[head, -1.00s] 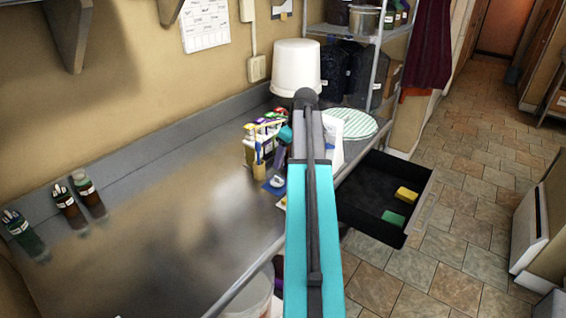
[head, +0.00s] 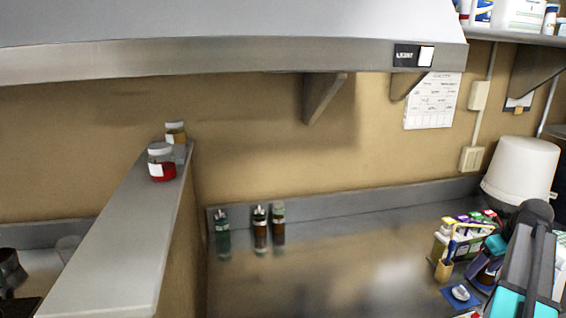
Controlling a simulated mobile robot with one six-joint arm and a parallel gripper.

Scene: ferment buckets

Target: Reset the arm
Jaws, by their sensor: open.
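My arm (head: 525,262) shows at the lower right of the head view, with a dark joint on top and a teal link below it. It stands in front of the right part of the steel counter. My gripper is not visible; the picture does not show its fingers or whether it holds anything.
The steel counter (head: 330,270) is mostly clear in the middle. Several small bottles (head: 260,230) stand at its back left. A white bucket (head: 520,170) and a colourful box (head: 462,235) are at right. A ledge (head: 125,250) with jars and an overhead hood (head: 230,55) border the space.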

